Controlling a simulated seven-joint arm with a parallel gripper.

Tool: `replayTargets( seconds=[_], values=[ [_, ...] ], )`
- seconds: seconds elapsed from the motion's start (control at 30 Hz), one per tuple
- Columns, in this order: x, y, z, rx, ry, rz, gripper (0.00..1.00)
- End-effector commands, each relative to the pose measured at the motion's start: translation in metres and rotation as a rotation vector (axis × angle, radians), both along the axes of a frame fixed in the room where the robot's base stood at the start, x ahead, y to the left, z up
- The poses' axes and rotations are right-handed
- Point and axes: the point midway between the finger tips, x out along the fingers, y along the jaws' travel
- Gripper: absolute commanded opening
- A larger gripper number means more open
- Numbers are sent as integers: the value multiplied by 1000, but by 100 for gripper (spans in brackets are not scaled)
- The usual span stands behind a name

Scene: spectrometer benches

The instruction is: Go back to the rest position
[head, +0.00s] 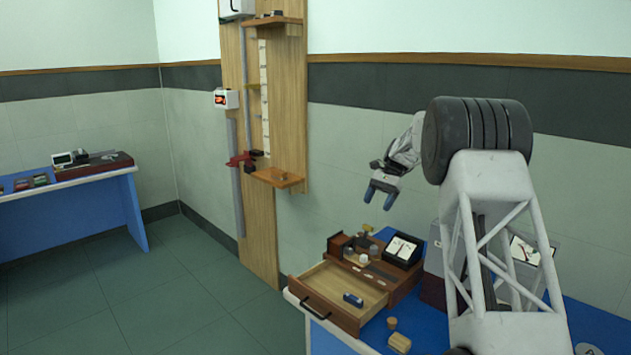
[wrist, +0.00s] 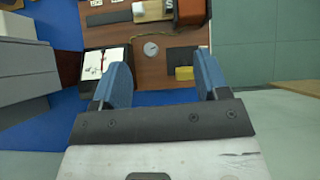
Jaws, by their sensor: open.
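My gripper (head: 383,193) is in the air above the blue-topped bench, over the wooden box with the open drawer. Its two blue fingers point down and stand apart with nothing between them. In the wrist view my gripper (wrist: 160,88) also shows open and empty. Below it is the brown top of the wooden box (wrist: 150,75), with a small round dial (wrist: 151,49) and a yellow piece (wrist: 184,73) on it.
The open drawer (head: 335,290) sticks out at the bench's front left, with a small dark blue item (head: 353,299) inside. Cork-like pieces (head: 399,343) lie beside it. A tall wooden wall board (head: 285,110) stands left of my gripper. A second bench (head: 70,200) is far left.

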Motion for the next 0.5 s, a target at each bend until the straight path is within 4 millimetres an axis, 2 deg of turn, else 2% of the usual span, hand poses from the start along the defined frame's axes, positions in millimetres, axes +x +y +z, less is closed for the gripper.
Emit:
replayTargets(
  seconds=[0.1, 0.5],
  values=[
    [-22, 4, 19, -14, -35, 13, 68],
    [-96, 14, 67, -63, -151, 66, 68]
  ],
)
